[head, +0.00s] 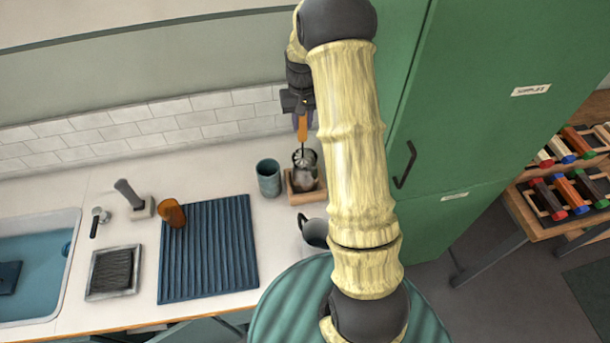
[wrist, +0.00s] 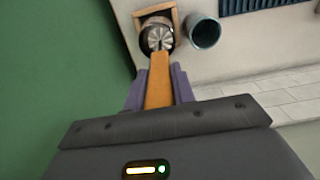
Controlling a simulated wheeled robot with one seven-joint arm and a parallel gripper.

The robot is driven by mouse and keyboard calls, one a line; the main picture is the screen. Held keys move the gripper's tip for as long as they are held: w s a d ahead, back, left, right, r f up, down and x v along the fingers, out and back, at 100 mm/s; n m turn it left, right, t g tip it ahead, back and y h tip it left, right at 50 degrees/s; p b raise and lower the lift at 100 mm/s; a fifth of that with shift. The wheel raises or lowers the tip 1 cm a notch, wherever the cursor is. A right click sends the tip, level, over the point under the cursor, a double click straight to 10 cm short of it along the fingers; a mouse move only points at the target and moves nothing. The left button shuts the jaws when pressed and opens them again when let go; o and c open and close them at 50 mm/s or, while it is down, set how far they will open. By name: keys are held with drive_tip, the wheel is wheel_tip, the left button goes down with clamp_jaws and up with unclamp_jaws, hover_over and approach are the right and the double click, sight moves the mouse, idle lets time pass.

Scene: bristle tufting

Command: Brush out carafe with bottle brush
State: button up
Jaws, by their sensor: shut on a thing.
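My gripper (head: 302,112) is shut on the orange handle of the bottle brush (head: 302,128), which points straight down. The handle also shows between the purple fingers in the wrist view (wrist: 158,80). The brush's round grey bristle head (wrist: 159,38) is at the mouth of a greyish, glassy carafe (head: 306,180). I cannot tell how far the bristles are inside or if they are just above the rim. The carafe stands upright in a square wooden holder (head: 291,196), partly hidden by the brush.
A teal cup (head: 268,178) stands close left of the holder. A dark mug (head: 314,232) is in front, partly behind my arm. A blue ribbed mat (head: 208,255), amber cup (head: 172,212) and sink (head: 40,265) lie left. A green cabinet (head: 470,110) stands right.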

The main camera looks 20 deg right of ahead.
sight(305, 130)
drive_tip(key=shift+r, duration=0.3)
drive_tip(key=shift+f, duration=0.1)
drive_tip(key=shift+f+b, duration=1.55)
drive_tip(key=shift+f, duration=0.95)
drive_tip(key=shift+d, duration=0.1)
drive_tip(key=shift+w+d, duration=0.15)
drive_tip(key=shift+d, duration=0.25)
drive_tip(key=shift+s+d, duration=0.35)
drive_tip(key=shift+r, duration=0.15)
